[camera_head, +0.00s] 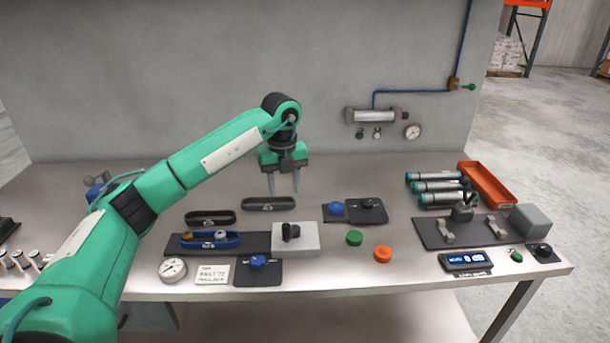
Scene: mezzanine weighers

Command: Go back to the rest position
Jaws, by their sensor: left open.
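My left arm reaches in from the left over the bench. Its gripper (284,188) points down with its two fingers apart and nothing between them. The fingers hang above the bench, near a dark oval tray (268,204) at the back middle. I cannot tell the exact height of the fingertips. My right gripper is not in view.
The grey bench (430,276) carries a blue tray (232,241), a light grey block (308,240), green (355,238) and orange (382,254) discs, several cylinders (432,176) and an orange tray (487,184). A grey wall (180,80) stands behind.

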